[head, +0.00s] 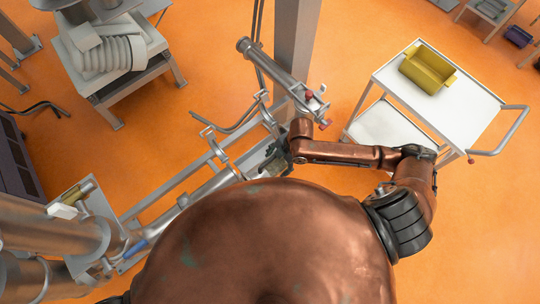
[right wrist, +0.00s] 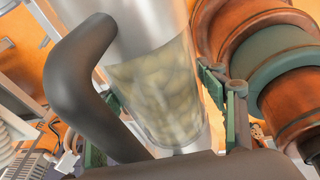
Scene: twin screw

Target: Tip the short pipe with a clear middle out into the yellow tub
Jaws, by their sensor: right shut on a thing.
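The short pipe with a clear middle fills the centre of the right wrist view (right wrist: 155,95). Pale, lumpy contents show through its clear wall. A dark curved bar (right wrist: 85,85) crosses in front of its left side. My right gripper (head: 280,155) is shut on the pipe, with green-edged finger parts to either side of it in the wrist view. In the head view the pipe is largely hidden at the gripper, in the metal line. The yellow tub (head: 428,72) stands on the upper shelf of a white cart, well to the right. My left gripper is out of view.
The white cart (head: 480,105) has a handle on its right. A grey post (head: 297,45) and a slanted metal pipe (head: 270,60) stand close to my right gripper. A long metal frame (head: 175,190) runs to the lower left. Orange floor lies open between post and cart.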

